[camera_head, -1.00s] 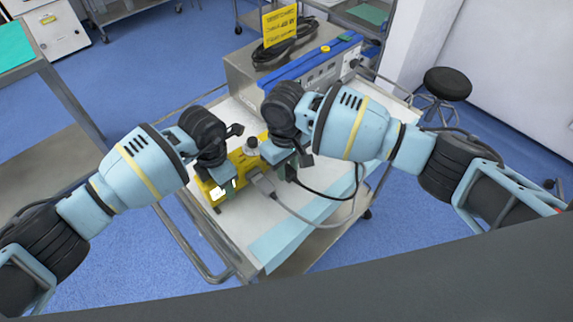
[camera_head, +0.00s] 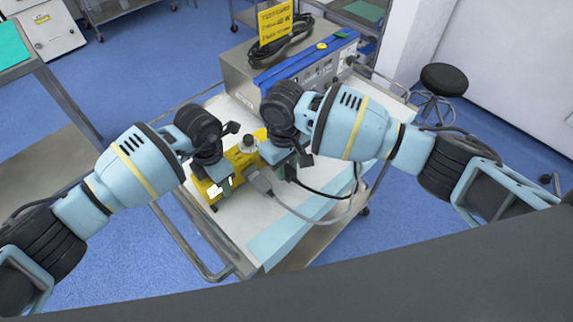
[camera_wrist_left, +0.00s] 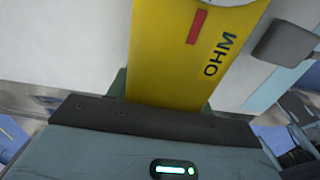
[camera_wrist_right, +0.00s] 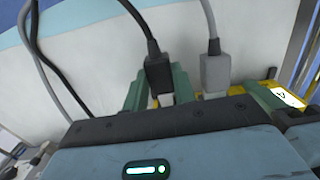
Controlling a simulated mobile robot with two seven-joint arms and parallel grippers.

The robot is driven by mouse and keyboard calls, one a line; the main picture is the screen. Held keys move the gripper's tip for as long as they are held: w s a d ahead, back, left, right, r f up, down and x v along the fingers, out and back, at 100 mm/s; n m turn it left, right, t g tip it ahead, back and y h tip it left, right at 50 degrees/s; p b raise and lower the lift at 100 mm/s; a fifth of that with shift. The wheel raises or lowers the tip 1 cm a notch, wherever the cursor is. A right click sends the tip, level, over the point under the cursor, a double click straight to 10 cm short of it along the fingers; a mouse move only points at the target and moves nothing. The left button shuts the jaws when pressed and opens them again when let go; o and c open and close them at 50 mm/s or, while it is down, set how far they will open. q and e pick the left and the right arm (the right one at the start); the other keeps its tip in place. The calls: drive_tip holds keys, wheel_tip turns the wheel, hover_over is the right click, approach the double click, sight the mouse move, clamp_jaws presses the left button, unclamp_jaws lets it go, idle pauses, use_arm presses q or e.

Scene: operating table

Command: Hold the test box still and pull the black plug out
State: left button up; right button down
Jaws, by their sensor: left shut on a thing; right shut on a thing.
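The yellow test box (camera_head: 238,155) stands on the trolley top between my grippers, partly hidden by them. My left gripper (camera_head: 222,178) is shut on the box's left part; its fingers flank the yellow body, marked "OHM", in the left wrist view (camera_wrist_left: 185,55). My right gripper (camera_wrist_right: 157,92) is shut on the black plug (camera_wrist_right: 158,72), with a green finger on each side. A pale end of the plug shows below the black housing at the box, and its black cable leads away. How deep the plug sits is unclear.
A grey plug (camera_wrist_right: 215,72) with a grey cable is right beside the black one in the right wrist view. A metal instrument case (camera_head: 250,82) with a blue edge, coiled black cable and yellow sign (camera_head: 276,22) stands behind. The trolley's front (camera_head: 245,238) is clear.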

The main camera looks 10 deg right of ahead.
use_arm(q)
drive_tip(key=shift+d, duration=0.1)
use_arm(e)
drive_tip(key=shift+s+d, duration=0.55)
drive_tip(key=shift+s, duration=0.35)
drive_tip(key=shift+s+d, duration=0.5)
drive_tip(key=shift+s, duration=0.4)
idle(0.8)
wheel_tip(320, 180, up, 8)
drive_tip(key=s+d, duration=0.1)
drive_tip(key=shift+s+f, duration=0.2)
drive_tip(key=shift+s, duration=0.15)
idle(0.6)
use_arm(q)
drive_tip(key=o, duration=1.3)
drive_tip(key=shift+r, duration=0.15)
wheel_tip(320, 180, up, 12)
drive_tip(key=shift+f, duration=0.1)
drive_tip(key=shift+d, duration=0.1)
use_arm(e)
drive_tip(key=shift+d, duration=0.15)
